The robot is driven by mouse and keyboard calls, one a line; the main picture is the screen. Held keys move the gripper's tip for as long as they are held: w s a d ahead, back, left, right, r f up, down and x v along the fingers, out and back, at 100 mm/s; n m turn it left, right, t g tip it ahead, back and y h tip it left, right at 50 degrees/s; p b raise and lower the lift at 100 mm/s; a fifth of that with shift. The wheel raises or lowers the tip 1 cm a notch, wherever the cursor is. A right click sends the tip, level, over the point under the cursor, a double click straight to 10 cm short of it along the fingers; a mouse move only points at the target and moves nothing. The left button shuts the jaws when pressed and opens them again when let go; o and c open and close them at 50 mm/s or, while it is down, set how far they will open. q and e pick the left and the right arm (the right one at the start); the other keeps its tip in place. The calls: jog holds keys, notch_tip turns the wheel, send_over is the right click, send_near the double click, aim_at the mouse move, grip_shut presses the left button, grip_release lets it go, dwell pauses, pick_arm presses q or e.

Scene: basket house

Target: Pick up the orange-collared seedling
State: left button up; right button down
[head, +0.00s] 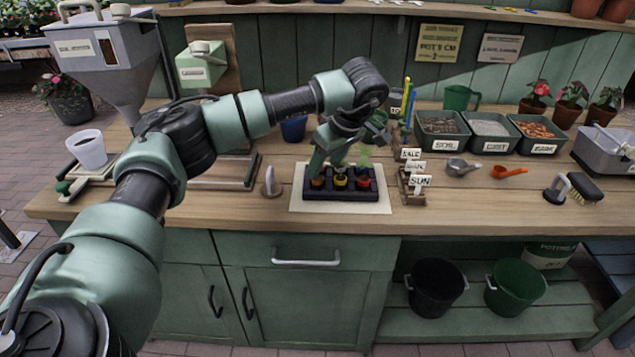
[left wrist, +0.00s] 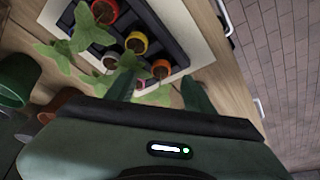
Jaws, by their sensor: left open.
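The orange-collared seedling (head: 318,182) sits at the left end of the front row in a black tray (head: 340,195). In the left wrist view its orange collar (left wrist: 160,69) shows just beyond and between the fingertips. My left gripper (head: 318,162) is open above the left part of the tray, and its two fingers (left wrist: 160,84) show in the left wrist view. I see nothing held, and cannot tell the exact gap to the seedling. A yellow-collared seedling (left wrist: 137,42) and a red-collared one (left wrist: 105,11) stand in the same row. My right gripper is out of view.
Leaves (left wrist: 60,55) from other seedlings spread beside the tray's row. Small signs (head: 415,180) stand just right of the tray's mat (head: 340,208). A dark green pot (left wrist: 14,80) is close behind the tray. The bench front (head: 480,215) is clear.

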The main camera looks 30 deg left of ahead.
aim_at(319, 179)
pick_arm(q)
jog(key=x, duration=0.4)
jog(key=shift+a+f+p, duration=0.2)
jog(key=shift+a+p, duration=0.1)
jog(key=shift+p, duration=0.05)
grip_shut()
